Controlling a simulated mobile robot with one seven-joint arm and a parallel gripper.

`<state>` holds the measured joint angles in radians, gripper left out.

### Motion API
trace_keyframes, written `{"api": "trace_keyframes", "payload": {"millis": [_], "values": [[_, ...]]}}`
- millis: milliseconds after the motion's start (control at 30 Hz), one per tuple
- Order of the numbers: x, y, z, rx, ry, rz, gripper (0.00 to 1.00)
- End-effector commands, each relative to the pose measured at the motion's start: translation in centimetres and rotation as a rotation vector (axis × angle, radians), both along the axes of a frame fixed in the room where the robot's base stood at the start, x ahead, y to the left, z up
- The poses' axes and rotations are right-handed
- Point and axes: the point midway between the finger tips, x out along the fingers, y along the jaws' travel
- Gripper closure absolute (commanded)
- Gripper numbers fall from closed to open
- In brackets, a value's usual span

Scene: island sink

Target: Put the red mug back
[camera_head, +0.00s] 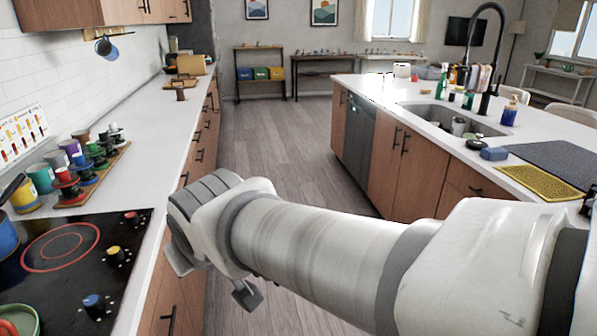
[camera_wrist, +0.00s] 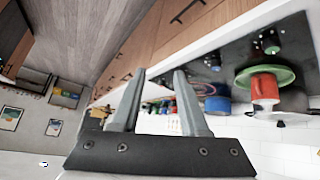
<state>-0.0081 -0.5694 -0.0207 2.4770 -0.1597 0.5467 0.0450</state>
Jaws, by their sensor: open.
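A red cylinder, which looks like the red mug (camera_wrist: 265,86), stands on a green dish (camera_wrist: 283,76) on the cooktop, at the right of the upturned wrist view. In the head view, only a bit of the red mug (camera_head: 7,328) shows in the bottom left corner, with the green dish's rim (camera_head: 34,318) around it. No handle can be made out. My gripper (camera_head: 213,278) is over the aisle floor beside the cooktop counter, apart from the mug. Its fingers (camera_wrist: 160,72) are spread with nothing between them.
A blue mug (camera_head: 106,48) hangs from a rack under the wall cabinet. A blue pot (camera_head: 8,236) is on the black cooktop (camera_head: 110,222). The island with sink (camera_head: 440,118) is right. The aisle floor is clear.

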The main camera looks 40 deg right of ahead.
Motion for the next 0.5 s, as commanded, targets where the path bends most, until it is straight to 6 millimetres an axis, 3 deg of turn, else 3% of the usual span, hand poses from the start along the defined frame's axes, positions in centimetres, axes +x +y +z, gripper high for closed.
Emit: {"api": "trace_keyframes", "payload": {"millis": [100, 200, 333, 500], "values": [[-4.0, 0.8, -0.1, 0.050, 0.085, -0.019, 0.56], [-6.4, 1.6, -0.4, 0.083, 0.145, -0.022, 0.56], [-8.1, 2.1, -0.7, 0.106, 0.187, -0.021, 0.56], [-8.4, 2.3, -0.7, 0.111, 0.198, -0.019, 0.56]]}}
